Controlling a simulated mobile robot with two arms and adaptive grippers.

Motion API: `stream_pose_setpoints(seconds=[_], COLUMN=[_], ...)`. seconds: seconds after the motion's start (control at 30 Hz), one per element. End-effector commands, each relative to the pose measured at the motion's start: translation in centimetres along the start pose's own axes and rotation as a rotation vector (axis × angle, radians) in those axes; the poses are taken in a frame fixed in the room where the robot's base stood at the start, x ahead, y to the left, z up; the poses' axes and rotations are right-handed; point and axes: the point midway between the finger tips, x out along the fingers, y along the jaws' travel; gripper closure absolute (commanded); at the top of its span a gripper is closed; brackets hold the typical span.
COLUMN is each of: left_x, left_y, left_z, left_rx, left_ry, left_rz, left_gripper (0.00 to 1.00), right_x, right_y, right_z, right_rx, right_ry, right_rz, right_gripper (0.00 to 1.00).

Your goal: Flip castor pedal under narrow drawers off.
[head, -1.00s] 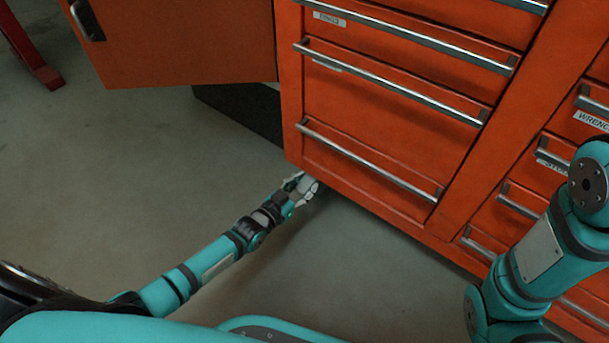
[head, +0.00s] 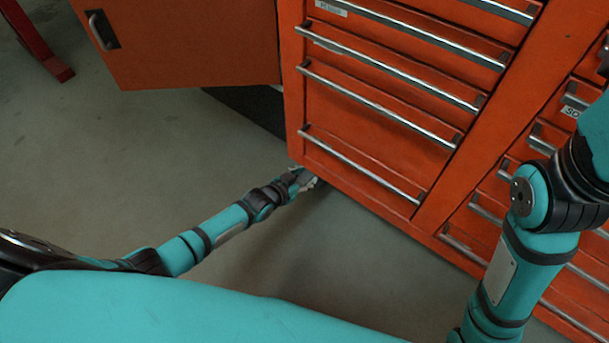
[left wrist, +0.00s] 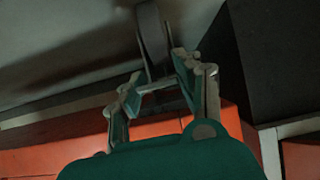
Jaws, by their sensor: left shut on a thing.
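The orange drawer stack (head: 375,150) has long metal handles, and its lower left corner stands just above my left gripper. In the head view my left gripper (head: 309,180) reaches under that corner, its fingertips partly hidden. In the left wrist view my left gripper (left wrist: 160,85) has its two fingers on either side of a dark grey castor part (left wrist: 152,38) and is shut on it. I cannot tell the pedal's exact angle, as fingers and shadow cover it. My right gripper is out of view; only my right arm shows.
More drawers (head: 490,215) stand at the right. A red leg (head: 40,45) is at the far upper left. The grey floor (head: 110,175) left of the cabinet is clear.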

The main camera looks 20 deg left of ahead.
Motion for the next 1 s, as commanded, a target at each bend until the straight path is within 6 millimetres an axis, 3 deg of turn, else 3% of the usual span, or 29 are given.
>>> stream_pose_setpoints(seconds=[0.27,0.3,0.43,0.77,1.0], left_x=[0.0,0.0,0.0,-0.2,-3.1], left_y=[0.0,0.0,0.0,0.0,0.0], left_z=[0.1,0.1,0.1,0.1,0.2], left_rx=[0.001,0.001,0.001,0.0,0.001], left_ry=[-0.003,-0.003,-0.002,-0.001,-0.001], left_rz=[-0.001,-0.001,-0.001,0.0,0.001], left_gripper=[1.0,0.6,0.44,0.42,0.42], right_x=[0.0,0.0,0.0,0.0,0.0], right_y=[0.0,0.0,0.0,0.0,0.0], right_z=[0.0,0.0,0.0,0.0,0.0], right_rx=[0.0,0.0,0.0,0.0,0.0], right_ry=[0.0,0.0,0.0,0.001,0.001], right_rz=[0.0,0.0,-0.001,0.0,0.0], right_gripper=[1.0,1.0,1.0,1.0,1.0])
